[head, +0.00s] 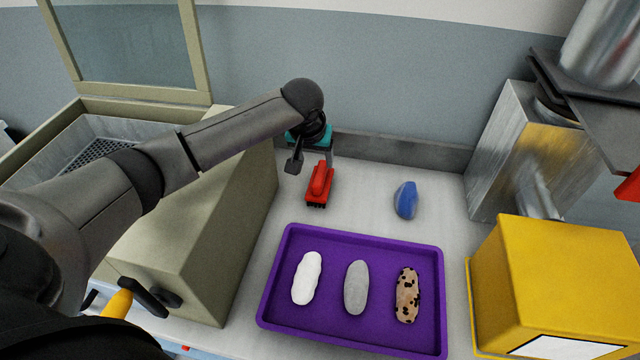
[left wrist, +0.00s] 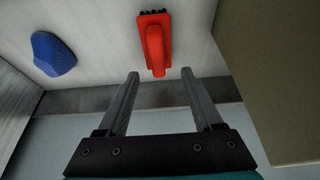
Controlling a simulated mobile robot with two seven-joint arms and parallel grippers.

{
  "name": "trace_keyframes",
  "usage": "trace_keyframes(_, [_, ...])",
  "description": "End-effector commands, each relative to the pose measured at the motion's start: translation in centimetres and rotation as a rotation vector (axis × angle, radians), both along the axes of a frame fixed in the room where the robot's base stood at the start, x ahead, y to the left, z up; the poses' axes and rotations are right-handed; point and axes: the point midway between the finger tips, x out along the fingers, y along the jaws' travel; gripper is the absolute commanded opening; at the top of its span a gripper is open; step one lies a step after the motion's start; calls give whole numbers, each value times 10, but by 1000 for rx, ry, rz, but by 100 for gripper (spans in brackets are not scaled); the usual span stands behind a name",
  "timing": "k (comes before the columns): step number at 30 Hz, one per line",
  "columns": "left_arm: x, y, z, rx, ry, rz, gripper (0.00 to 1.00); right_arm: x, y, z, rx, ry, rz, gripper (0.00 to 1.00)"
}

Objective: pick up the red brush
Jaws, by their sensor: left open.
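The red brush (head: 320,183) lies on the pale worktop behind the purple tray, its dark bristles showing at the near end. In the left wrist view the red brush (left wrist: 155,42) is beyond the fingertips, roughly between their lines. My left gripper (head: 312,162) is just behind the brush in the head view, apart from it as far as I can see. Its two fingers (left wrist: 160,75) are spread with nothing between them. My right gripper does not show.
A blue object (head: 405,200) lies right of the brush. The purple tray (head: 350,335) holds a white, a grey and a speckled piece. A beige machine (head: 190,245) stands close on the left, a yellow box (head: 560,270) on the right. A wall runs behind.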

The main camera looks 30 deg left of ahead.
Motion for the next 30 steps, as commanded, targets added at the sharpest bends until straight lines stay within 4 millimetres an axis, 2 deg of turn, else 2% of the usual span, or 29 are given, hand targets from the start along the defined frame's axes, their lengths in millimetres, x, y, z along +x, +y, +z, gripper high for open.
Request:
trace_keyframes(1, [3,1,-10,0,1,1,68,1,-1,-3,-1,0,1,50])
trace_keyframes(6, [11,3,-28,0,1,-1,68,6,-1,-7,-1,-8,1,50])
trace_keyframes(14, [17,2,-39,0,-1,-1,68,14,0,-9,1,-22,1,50])
trace_keyframes(24, [33,3,-75,0,0,0,68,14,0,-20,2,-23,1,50])
trace_keyframes(30, [36,4,-80,0,-1,-2,68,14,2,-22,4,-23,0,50])
